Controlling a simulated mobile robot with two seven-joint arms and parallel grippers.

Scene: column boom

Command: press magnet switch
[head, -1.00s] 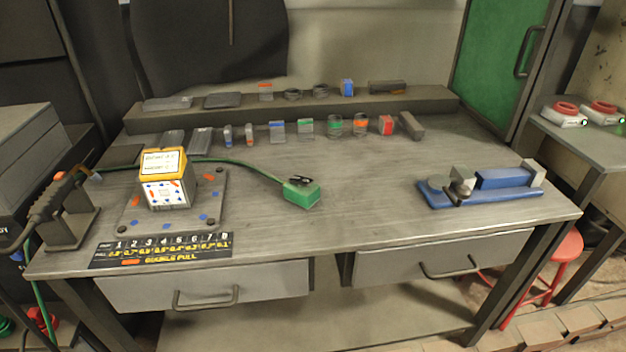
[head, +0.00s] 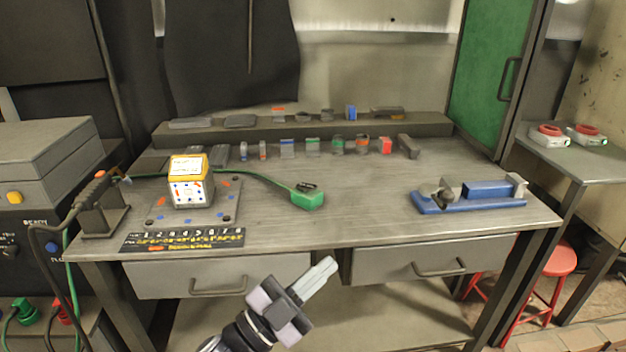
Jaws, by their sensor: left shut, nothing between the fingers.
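I cannot tell for certain which thing is the magnet switch. A white box with a yellow top and coloured marks (head: 188,190) stands on a grey plate (head: 228,205) at the left of the bench. Two white units with round red tops, one nearer (head: 547,134) and one farther right (head: 588,136), sit on the side table. My left gripper (head: 326,268) is shut and empty, in front of the bench between the drawers, pointing up and right. It appears apart from everything. My right gripper is out of view.
A green clamp with a cable (head: 308,200) lies mid-bench. A blue vise (head: 470,196) is at the right. Small blocks line the back. A torch stand (head: 103,217) is at the left, beside a dark machine with a yellow button (head: 14,198). A red stool (head: 553,260) stands right.

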